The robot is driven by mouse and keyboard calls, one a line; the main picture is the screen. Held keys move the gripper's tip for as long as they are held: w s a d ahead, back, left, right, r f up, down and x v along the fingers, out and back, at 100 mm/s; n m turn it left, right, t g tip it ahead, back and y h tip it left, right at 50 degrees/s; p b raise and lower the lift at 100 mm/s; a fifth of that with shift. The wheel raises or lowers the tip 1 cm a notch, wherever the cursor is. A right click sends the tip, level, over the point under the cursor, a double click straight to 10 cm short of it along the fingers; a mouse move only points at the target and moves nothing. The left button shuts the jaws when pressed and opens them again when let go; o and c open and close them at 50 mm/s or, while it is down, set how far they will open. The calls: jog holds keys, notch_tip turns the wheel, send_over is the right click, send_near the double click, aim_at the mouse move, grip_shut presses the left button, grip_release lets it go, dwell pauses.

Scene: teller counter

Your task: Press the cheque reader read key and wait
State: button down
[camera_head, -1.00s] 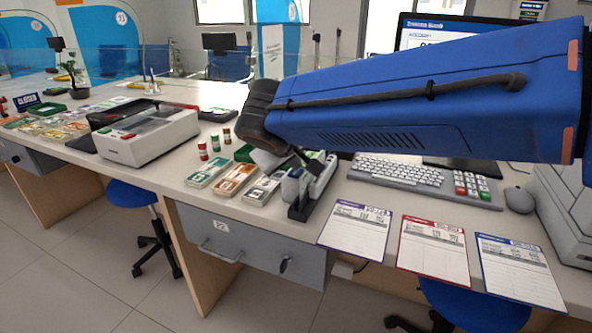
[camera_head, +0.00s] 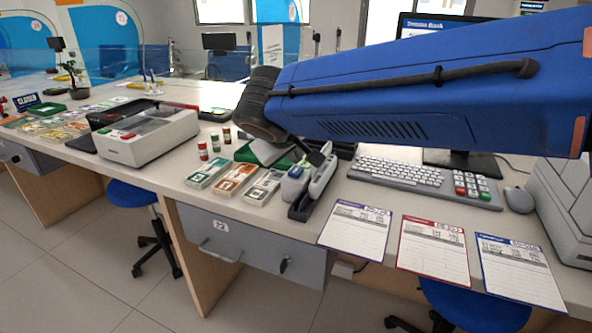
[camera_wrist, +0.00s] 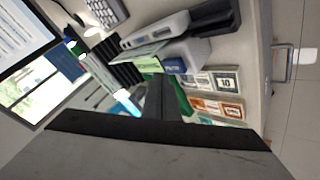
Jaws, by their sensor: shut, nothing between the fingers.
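The cheque reader (camera_head: 321,180) is a small light grey unit on a dark base near the counter's front edge. In the wrist view its pale body (camera_wrist: 158,29) lies at the top middle, with a greenish slip beside it. I cannot make out the read key. My gripper (camera_head: 316,158) is shut and empty, pointing down just above and behind the reader, apart from it as far as I can tell. In the wrist view the dark fingers (camera_wrist: 161,92) stand in the lower middle and hide part of the counter.
Banknote stacks (camera_head: 236,178) lie left of the reader, with a green tray behind. A keyboard (camera_head: 395,172) and mouse (camera_head: 519,199) are to the right. Printed sheets (camera_head: 433,247) line the front edge. A grey machine (camera_head: 148,135) stands further left.

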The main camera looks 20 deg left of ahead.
aim_at(295, 172)
jog(key=shift+r, duration=0.1)
jog(key=shift+r, duration=2.4)
